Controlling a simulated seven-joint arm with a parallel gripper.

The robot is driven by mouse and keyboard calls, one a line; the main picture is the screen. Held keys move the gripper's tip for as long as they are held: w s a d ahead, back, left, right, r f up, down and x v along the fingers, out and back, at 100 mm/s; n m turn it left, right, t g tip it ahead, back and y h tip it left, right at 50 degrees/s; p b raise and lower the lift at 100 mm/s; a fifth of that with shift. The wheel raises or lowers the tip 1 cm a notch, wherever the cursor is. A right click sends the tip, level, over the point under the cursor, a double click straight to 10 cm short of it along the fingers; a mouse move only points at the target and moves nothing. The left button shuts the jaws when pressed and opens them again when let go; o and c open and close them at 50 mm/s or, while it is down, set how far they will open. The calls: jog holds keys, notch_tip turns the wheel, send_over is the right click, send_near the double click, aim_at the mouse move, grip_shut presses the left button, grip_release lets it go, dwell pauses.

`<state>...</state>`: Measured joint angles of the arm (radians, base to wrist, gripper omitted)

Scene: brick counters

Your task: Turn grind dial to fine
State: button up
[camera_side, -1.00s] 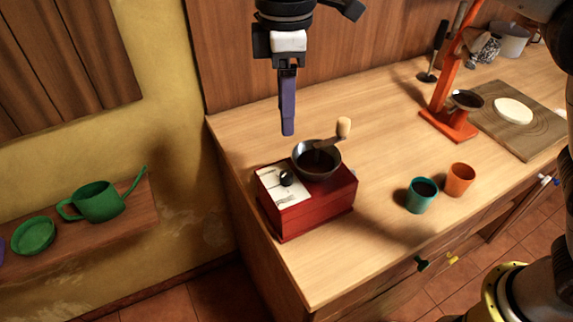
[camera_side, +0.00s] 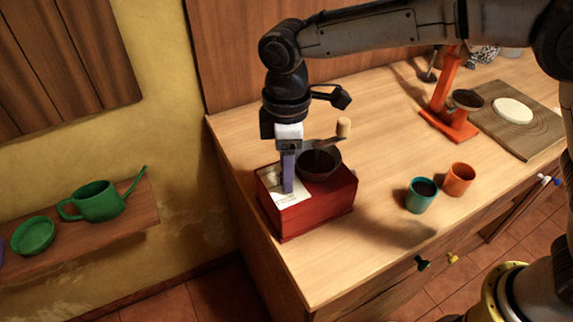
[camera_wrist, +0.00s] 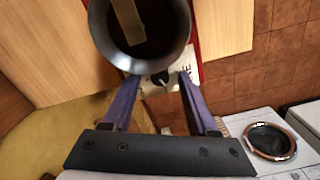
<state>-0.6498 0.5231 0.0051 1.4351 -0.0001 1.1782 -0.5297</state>
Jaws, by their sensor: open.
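The grinder is a red box (camera_side: 320,208) with a dark metal bowl (camera_side: 318,165) and a crank with a wooden knob (camera_side: 343,127) on top. A white plate (camera_side: 284,200) lies on the left of its top. The small dark grind dial (camera_wrist: 160,79) shows on this plate in the wrist view, beside the bowl's rim (camera_wrist: 137,65); in the side view my finger hides it. My gripper (camera_side: 288,190) points down over the plate. In the wrist view its open purple fingers (camera_wrist: 159,82) lie on either side of the dial. Contact with it cannot be told.
The bowl and crank stand close to my gripper on the right. A teal cup (camera_side: 421,196) and an orange cup (camera_side: 459,180) stand right of the grinder. An orange stand (camera_side: 447,100) and a wooden board (camera_side: 520,128) are farther back. The counter (camera_side: 375,150) between is clear.

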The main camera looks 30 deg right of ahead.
grip_shut()
dwell(0.5)
jog(key=n, duration=0.3)
jog(key=shift+n, duration=2)
grip_release()
